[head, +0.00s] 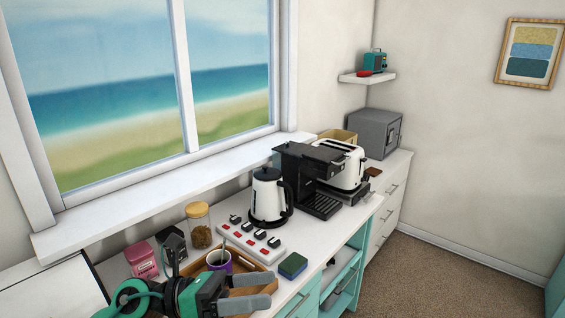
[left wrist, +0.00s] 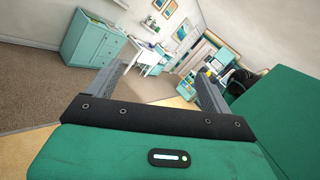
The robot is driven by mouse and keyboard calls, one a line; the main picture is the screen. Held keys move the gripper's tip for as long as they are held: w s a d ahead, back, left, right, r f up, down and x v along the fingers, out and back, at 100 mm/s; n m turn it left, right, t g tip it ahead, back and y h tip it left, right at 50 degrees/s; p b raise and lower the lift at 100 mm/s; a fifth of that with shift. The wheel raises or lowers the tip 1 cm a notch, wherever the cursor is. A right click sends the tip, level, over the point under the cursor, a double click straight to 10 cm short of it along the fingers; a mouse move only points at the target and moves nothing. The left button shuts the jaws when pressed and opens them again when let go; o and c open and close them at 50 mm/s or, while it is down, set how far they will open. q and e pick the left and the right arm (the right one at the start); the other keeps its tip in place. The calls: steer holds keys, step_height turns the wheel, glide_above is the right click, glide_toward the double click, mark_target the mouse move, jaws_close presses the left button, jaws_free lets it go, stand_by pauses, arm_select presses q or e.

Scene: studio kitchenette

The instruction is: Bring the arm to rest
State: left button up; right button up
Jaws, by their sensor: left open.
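My left gripper (head: 267,291) is at the bottom of the head view, over the front edge of the counter. Its two grey fingers point right and stand apart, with nothing between them. In the left wrist view the gripper (left wrist: 162,75) is also open and empty, its fingers facing out into the room. The green arm comes in from the lower left and hides part of a wooden tray (head: 262,277) with a purple mug (head: 219,262) on it. I cannot tell whether the arm touches the tray. My right gripper is in neither view.
Open floor (head: 440,275) lies to the right.

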arm_select(q)
steer(key=w+a+n+t+y, duration=0.35)
steer(key=n+t, duration=0.55)
steer(key=n, duration=0.3)
steer(key=w+a+n+t+y, duration=0.3)
steer(key=a+n+t, duration=0.1)
steer(key=n+t, duration=0.7)
steer(key=s+a+f+n+g+y, duration=0.25)
steer(key=a+f+n+y, duration=0.25)
steer(key=f+n+y, duration=0.3)
steer(key=s+a+f+n+g+y, duration=0.1)
steer(key=a+f+n+g+y, duration=0.35)
steer(key=f+n, duration=0.55)
steer(key=s+a+f+n+g, duration=0.1)
steer(key=s+f+n+g, duration=0.1)
steer(key=s+f+g, duration=0.5)
steer(key=s+a+f+n+g, duration=0.1)
steer(key=s+f+n+g, duration=0.2)
steer(key=s+f, duration=0.75)
steer(key=s+f+g+b, duration=0.25)
steer(key=f+b, duration=0.25)
steer(key=f, duration=3)
steer(key=s+a+f+b, duration=0.3)
steer(key=s+f+b, duration=0.2)
steer(key=s+f, duration=1.4)
step_height(320, 180, down, 5)
steer(key=shift+s+r+m+y, duration=0.2)
steer(key=shift+s+m+y, duration=0.1)
steer(key=shift+m, duration=0.1)
